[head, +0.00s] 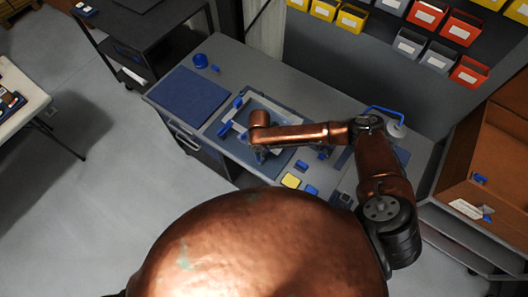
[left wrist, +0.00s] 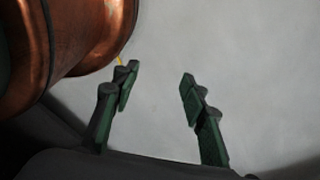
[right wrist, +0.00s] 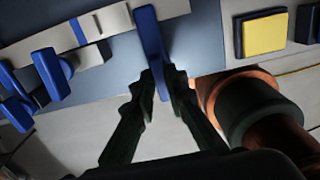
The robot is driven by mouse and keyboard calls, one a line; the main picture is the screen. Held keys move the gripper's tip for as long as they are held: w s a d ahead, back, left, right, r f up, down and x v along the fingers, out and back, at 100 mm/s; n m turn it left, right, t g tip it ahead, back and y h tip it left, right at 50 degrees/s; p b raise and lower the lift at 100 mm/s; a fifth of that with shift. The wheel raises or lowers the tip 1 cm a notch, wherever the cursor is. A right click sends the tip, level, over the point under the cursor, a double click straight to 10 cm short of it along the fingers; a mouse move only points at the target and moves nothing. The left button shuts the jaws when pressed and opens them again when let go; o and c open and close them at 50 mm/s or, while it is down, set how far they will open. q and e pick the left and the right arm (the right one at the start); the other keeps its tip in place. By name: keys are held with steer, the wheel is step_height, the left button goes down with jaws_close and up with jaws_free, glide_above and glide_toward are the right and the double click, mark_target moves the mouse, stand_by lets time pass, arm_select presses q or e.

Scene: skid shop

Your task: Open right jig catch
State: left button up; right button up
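The jig is a pale bar frame on a blue-grey plate on the workbench; its pale bar (right wrist: 105,20) crosses the right wrist view. A blue catch lever (right wrist: 150,35) stands at its right part, between the fingertips of my right gripper (right wrist: 161,78). The fingers converge and appear to press on the lever from both sides. In the head view my right gripper (head: 262,155) is over the jig's near side and hides this catch. Another blue catch (right wrist: 50,75) sits farther left on the jig. My left gripper (left wrist: 158,85) is open and empty above bare grey floor.
A blue mat (head: 188,98) covers the bench's left part. A blue-handled item (head: 393,128) stands at the right back. Coloured bins (head: 465,28) hang behind; a cardboard box (head: 492,150) is right.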

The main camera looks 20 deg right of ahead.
jaws_close()
steer(key=shift+r+m+p, duration=0.15)
steer(key=shift+m+p, duration=1.15)
steer(key=shift+p, duration=0.05)
arm_select(q)
steer(key=shift+w+r+p, duration=0.2)
steer(key=shift+r+p, duration=0.05)
steer(key=shift+r, duration=0.45)
steer(key=shift+w+r+p, duration=0.2)
steer(key=shift+r+p, duration=0.1)
steer(key=shift+r, duration=0.45)
steer(key=shift+w+r+p, duration=0.2)
steer(key=shift+r+p, duration=0.05)
steer(key=shift+r, duration=0.45)
arm_select(e)
steer(key=shift+m, duration=1)
